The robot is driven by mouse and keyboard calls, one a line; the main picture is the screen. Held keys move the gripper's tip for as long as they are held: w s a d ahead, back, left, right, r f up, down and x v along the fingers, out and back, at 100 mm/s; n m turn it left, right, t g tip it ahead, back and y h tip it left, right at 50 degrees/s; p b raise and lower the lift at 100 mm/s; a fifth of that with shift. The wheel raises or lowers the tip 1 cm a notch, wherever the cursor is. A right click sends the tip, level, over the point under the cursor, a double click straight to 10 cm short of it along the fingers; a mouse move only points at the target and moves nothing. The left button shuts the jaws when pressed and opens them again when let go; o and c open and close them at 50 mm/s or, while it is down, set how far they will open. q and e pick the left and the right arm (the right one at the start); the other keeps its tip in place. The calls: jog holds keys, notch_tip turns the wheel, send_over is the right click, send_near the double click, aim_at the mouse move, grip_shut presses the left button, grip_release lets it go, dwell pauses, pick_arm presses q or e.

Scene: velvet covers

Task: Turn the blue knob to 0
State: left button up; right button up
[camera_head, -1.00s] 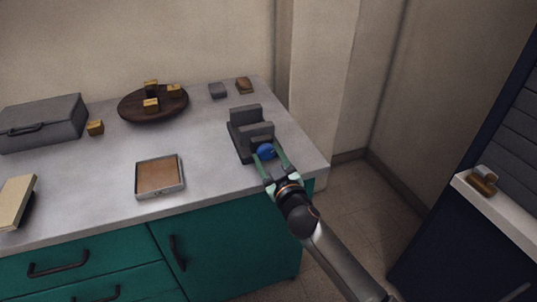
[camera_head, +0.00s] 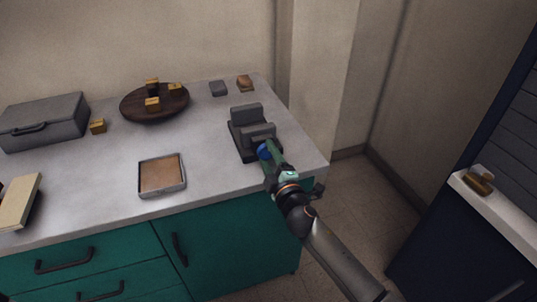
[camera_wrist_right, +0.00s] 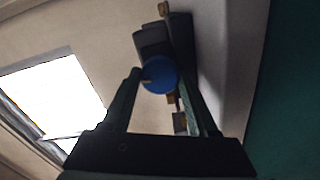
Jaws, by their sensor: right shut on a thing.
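The blue knob (camera_head: 265,150) sits on the front of a dark grey stepped device (camera_head: 247,117) near the right end of the counter. In the head view it is partly covered by my right gripper (camera_head: 271,152). In the right wrist view the knob (camera_wrist_right: 160,74) shows as a round blue disc between the two fingers of the gripper (camera_wrist_right: 163,82), with a small tan mark at its left edge. My right gripper is shut on the knob, and its wrist is rolled. I cannot read any numbers around the knob. My left gripper is not in view.
On the counter (camera_head: 100,190) are a shallow tray (camera_head: 184,190), a dark round board (camera_head: 133,111) with several wooden blocks, a grey case (camera_head: 45,118) and small blocks. The counter's right edge is close to the device. A bright panel (camera_wrist_right: 55,95) shows in the wrist view.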

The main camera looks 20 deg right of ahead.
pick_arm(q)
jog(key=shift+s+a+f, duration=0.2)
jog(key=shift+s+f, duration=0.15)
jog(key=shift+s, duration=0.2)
pick_arm(e)
jog(key=shift+n, duration=1)
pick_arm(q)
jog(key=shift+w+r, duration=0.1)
pick_arm(e)
jog(key=o, duration=1.4)
jog(key=shift+c, duration=0.2)
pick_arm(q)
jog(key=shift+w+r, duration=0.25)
